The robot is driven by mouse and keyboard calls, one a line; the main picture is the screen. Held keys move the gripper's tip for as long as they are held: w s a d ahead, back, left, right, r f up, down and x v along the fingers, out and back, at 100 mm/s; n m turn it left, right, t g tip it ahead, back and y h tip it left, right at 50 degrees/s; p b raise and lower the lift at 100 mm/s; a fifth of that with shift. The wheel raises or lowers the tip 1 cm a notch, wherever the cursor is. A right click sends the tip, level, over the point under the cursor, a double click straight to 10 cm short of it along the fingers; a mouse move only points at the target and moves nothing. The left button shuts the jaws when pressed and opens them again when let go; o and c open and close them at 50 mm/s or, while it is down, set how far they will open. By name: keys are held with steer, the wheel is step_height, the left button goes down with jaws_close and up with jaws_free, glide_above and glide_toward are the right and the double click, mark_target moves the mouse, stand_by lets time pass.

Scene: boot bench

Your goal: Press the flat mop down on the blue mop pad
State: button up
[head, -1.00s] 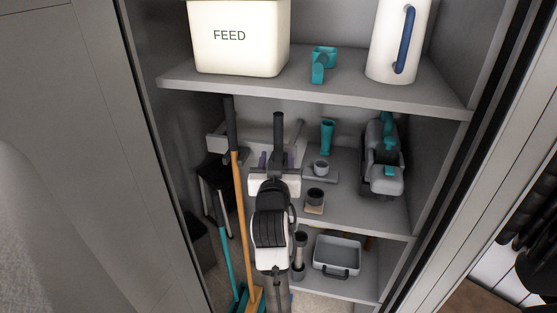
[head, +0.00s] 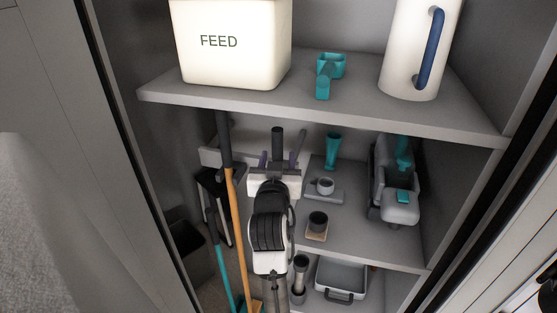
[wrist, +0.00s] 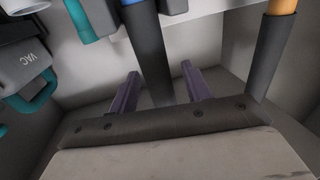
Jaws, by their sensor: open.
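My gripper (head: 277,157) is open, with its two purple fingers apart, inside the tall cupboard; they also show in the wrist view (wrist: 160,72). A dark upright handle grip (wrist: 146,45) with a bit of blue at its upper end shows between the fingers. It also stands just past the gripper in the head view (head: 277,139). I cannot tell if the fingers touch it. It may be the flat mop's handle, but its lower part is hidden by my arm. The blue mop pad cannot be made out in either view.
An orange-shafted broom (head: 235,235) and a teal pole (head: 222,268) stand left of my arm. Shelves to the right hold a grey vacuum (head: 400,205), a teal-handled brush (head: 333,150), cups and a grey tray (head: 342,272). Above are a FEED bin (head: 232,60), teal scoop (head: 330,75) and white jug (head: 408,60).

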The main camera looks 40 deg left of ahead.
jaws_close()
steer(key=shift+r, duration=0.1)
stand_by(0.3)
steer(key=shift+r, duration=0.1)
